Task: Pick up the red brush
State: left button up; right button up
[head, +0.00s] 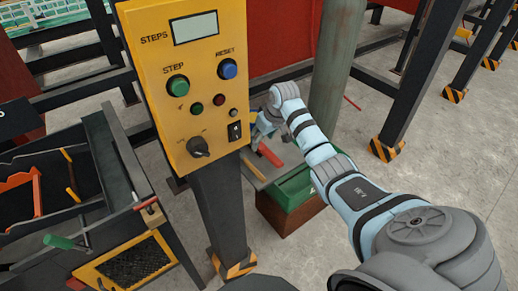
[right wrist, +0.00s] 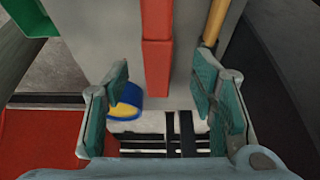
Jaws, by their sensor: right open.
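The red brush shows in the right wrist view as a long red bar (right wrist: 157,45) running down from the top edge on a grey surface. In the head view a small red piece of it (head: 269,155) shows just below my right gripper (head: 262,128). In the right wrist view my right gripper (right wrist: 162,88) is open, with one finger on each side of the bar's line and a gap to both sides. The bar's near end lies between the fingertips; its height relative to them is hard to tell. My left gripper is not in view.
A wooden handle (right wrist: 216,22) lies close beside the right finger. A blue and yellow round object (right wrist: 126,102) is by the left finger. A green box (head: 290,190), a yellow control panel (head: 190,85) and a grey-green post (head: 336,70) stand close around the right arm.

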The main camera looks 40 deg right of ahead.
jog(key=b+x, duration=0.1)
jog(key=x, duration=0.5)
jog(key=shift+w+d+r+b, duration=0.1)
jog(key=shift+w+d+b, duration=0.05)
jog(key=shift+b, duration=0.2)
jog(key=shift+r, duration=0.1)
grip_shut()
jog(key=shift+r, duration=0.1)
notch_tip(320, 180, up, 20)
jog(key=p, duration=0.2)
